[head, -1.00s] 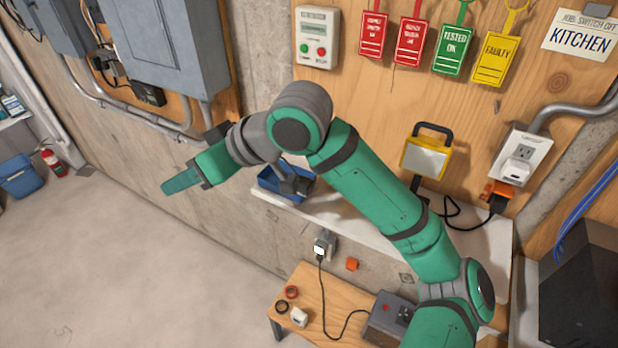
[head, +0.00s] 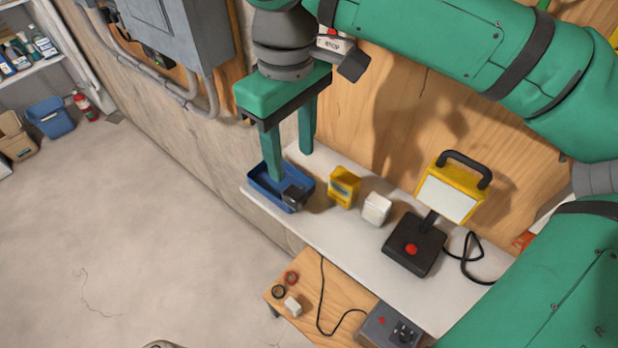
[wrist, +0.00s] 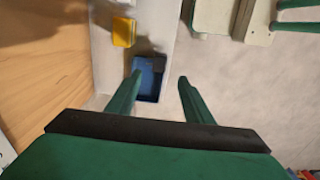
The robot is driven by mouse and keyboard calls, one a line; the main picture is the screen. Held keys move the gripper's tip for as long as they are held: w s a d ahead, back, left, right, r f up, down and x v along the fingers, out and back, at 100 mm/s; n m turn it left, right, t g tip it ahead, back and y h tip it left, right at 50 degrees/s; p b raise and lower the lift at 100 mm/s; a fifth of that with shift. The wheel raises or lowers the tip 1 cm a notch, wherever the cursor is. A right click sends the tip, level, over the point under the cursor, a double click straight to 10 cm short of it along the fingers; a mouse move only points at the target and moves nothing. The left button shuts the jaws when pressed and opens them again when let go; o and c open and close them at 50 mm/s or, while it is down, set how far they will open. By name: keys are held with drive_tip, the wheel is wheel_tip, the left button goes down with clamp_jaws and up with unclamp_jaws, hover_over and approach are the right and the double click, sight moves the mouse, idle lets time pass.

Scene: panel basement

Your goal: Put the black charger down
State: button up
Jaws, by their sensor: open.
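The black charger (head: 293,196) appears to be the small dark block in the blue tray (head: 262,192), at the tray's right side. The tray stands at the left end of the white shelf. My gripper (head: 290,166) is open with its fingers pointing down over the tray, and I see nothing between them. The left finger overlaps the tray in the head view, so its exact height is hard to tell. In the wrist view the tray (wrist: 147,88) shows between the open fingers (wrist: 159,78), with a dark shape at its far end.
On the shelf (head: 330,225) stand a yellow box (head: 343,187), a white block (head: 376,208), a black box with a red button (head: 414,245) and a yellow work lamp (head: 452,190). Below is a wooden bench (head: 335,297) with small items. Open floor lies left.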

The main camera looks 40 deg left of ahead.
hover_over(294, 192)
drive_tip(key=f, duration=0.5)
drive_tip(key=shift+w+d, duration=0.15)
drive_tip(key=shift+w, duration=0.1)
drive_tip(key=shift+s+f, duration=0.15)
drive_tip(key=shift+f, duration=1.3)
drive_tip(key=shift+s+f, duration=0.1)
drive_tip(key=shift+f, duration=1.3)
clamp_jaws()
drive_tip(key=shift+r, duration=0.15)
